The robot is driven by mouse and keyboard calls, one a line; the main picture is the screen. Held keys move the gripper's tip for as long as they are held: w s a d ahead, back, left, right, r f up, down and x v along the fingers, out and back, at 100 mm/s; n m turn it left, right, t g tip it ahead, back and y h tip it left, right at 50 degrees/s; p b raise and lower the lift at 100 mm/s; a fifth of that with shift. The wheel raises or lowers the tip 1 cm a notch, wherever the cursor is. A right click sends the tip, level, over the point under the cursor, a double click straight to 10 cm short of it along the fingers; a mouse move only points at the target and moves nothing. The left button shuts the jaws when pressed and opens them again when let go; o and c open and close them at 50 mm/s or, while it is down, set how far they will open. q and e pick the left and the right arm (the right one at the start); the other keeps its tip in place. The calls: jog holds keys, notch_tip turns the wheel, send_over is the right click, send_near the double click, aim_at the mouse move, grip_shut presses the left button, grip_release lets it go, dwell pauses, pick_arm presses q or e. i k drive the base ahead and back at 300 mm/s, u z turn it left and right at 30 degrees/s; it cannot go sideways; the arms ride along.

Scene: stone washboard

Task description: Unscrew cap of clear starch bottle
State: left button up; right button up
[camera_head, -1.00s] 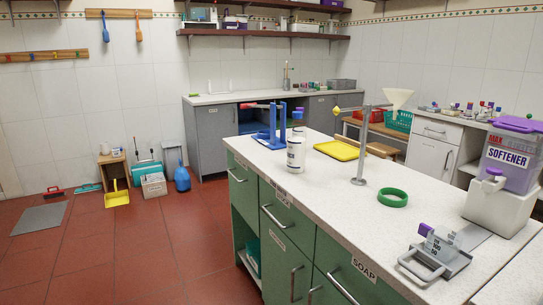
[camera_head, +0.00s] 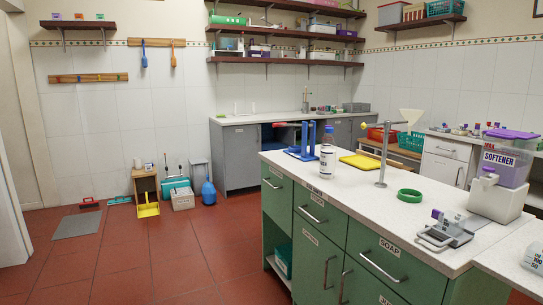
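A white-labelled bottle (camera_head: 328,155) with a darker neck and a bluish top stands upright on the counter, near its left edge. It may be the starch bottle; its label is too small to read, and I cannot make out the cap clearly. Neither of my grippers shows in the head view.
The white counter (camera_head: 345,191) has green drawers below. A blue stand (camera_head: 304,142), a yellow tray (camera_head: 361,162), a metal post (camera_head: 383,155), a green ring (camera_head: 411,194) and a softener dispenser (camera_head: 503,175) stand on it.

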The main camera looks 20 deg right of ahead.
aim_at(328, 148)
jog(key=u, duration=0.4)
jog(key=i, duration=2.05)
jog(key=z, duration=1.15)
jog(key=i, duration=1)
jog(key=z, duration=1.15)
